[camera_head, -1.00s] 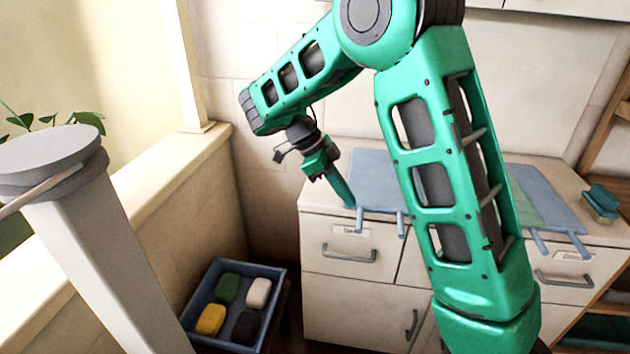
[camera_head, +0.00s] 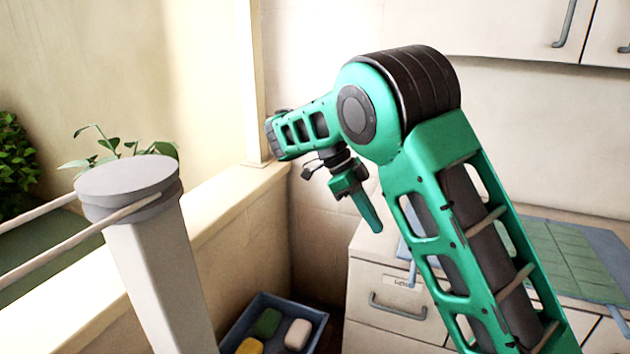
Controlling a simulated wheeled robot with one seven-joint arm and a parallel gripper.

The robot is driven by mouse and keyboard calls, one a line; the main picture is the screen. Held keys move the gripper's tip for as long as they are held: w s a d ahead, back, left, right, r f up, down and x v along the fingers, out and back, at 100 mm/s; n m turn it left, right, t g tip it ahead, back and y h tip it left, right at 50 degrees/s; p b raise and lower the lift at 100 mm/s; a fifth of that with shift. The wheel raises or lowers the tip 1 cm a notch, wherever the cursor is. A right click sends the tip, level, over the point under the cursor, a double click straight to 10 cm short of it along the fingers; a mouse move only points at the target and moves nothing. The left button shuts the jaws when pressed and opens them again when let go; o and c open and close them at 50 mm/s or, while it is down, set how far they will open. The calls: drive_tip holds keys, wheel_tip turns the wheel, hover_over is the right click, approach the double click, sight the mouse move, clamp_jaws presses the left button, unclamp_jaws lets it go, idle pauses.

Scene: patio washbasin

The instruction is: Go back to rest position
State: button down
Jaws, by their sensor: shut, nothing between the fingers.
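My gripper (camera_head: 372,218) hangs from my green arm in the middle of the head view, its fingers together and pointing down and slightly right. It is shut and nothing shows between its fingers. It is in the air, in front of the wall and to the left of the worktop. My arm is bent, with its elbow high and its lower link covering part of the worktop and cabinet.
A blue tray (camera_head: 318,317) with several coloured soap-like blocks sits low, below my gripper. A white cabinet (camera_head: 385,327) stands at the right with blue-grey mats (camera_head: 550,225) on top. A grey post (camera_head: 160,270) stands at the left beside a ledge (camera_head: 222,208).

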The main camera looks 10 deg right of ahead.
drive_tip(key=s+d+r+n+y, duration=0.15)
drive_tip(key=s+d+n, duration=0.25)
drive_tip(key=s+d, duration=0.55)
drive_tip(key=s+d+r+n+y, duration=0.15)
drive_tip(key=s+d+n, duration=0.4)
drive_tip(key=d, duration=0.65)
drive_tip(key=s+a+f+n+t+y, duration=0.1)
drive_tip(key=s+n, duration=0.3)
drive_tip(key=s, duration=0.5)
drive_tip(key=s+a+f+n+t+y, duration=0.1)
drive_tip(key=s+f+n+t+y, duration=0.1)
drive_tip(key=s, duration=0.7)
drive_tip(key=shift+s+a+f+n, duration=0.15)
drive_tip(key=shift+a+f+n, duration=0.25)
drive_tip(key=shift+f+n, duration=0.65)
drive_tip(key=shift+f, duration=0.15)
